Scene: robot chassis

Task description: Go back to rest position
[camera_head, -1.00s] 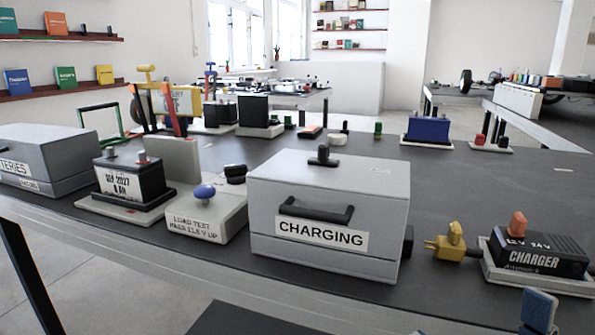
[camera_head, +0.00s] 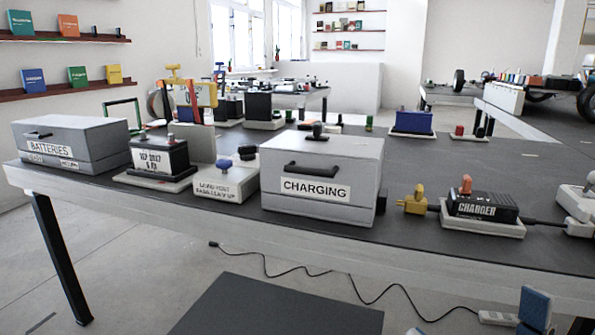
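A blue-and-grey piece (camera_head: 536,308) stands at the bottom right edge of the head view, and a small blue tip shows at the bottom edge to its left. They keep nearly the same place in the picture while the scene shifts, so they look like parts of my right gripper. Most of it is cut off by the frame, and I cannot tell whether it is open or shut. No held object shows. My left gripper is not in view.
A long dark workbench (camera_head: 420,236) holds a BATTERIES box (camera_head: 70,140), a CHARGING box (camera_head: 322,175), a battery (camera_head: 160,158) and a charger (camera_head: 481,207). A black cable (camera_head: 300,275) lies on the floor near a dark mat (camera_head: 280,308). Grey floor (camera_head: 130,270) is open at left.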

